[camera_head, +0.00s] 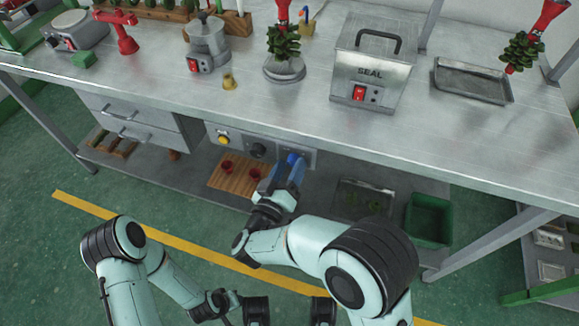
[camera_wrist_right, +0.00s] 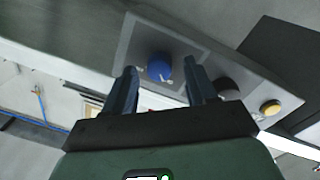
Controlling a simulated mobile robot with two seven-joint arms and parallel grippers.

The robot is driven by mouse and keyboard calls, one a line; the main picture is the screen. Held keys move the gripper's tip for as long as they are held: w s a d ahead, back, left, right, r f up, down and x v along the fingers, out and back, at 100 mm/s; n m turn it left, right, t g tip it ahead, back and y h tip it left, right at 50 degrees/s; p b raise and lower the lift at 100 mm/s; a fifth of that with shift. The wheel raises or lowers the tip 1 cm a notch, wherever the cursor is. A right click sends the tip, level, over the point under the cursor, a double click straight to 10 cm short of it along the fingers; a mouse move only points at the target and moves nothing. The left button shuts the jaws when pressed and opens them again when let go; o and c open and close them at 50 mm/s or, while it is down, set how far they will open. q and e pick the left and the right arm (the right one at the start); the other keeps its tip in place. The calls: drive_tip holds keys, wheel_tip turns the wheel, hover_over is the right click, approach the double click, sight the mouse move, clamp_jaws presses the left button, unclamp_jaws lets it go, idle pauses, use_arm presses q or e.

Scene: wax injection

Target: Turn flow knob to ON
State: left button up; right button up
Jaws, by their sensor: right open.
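The blue flow knob (camera_head: 293,158) sits on a square plate on the control panel under the tabletop's front edge. It also shows in the right wrist view (camera_wrist_right: 160,67), with a light pointer mark on its lower part. My right gripper (camera_head: 294,168) is open, its blue-grey fingers reaching up to the panel. In the right wrist view its fingertips (camera_wrist_right: 161,75) stand to the left and right of the knob, with gaps visible; I cannot tell how deep they reach. Any ON label is too small to read.
The panel also has a black knob (camera_head: 258,150) and a yellow button (camera_head: 223,139) left of the blue knob. The steel table (camera_head: 150,85) overhangs them. Below are a wooden board (camera_head: 225,183) with red cups, a tray (camera_head: 362,188) and a green bin (camera_head: 428,220).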

drive_tip(key=shift+w+d, duration=0.15)
drive_tip(key=shift+w, duration=0.2)
clamp_jaws()
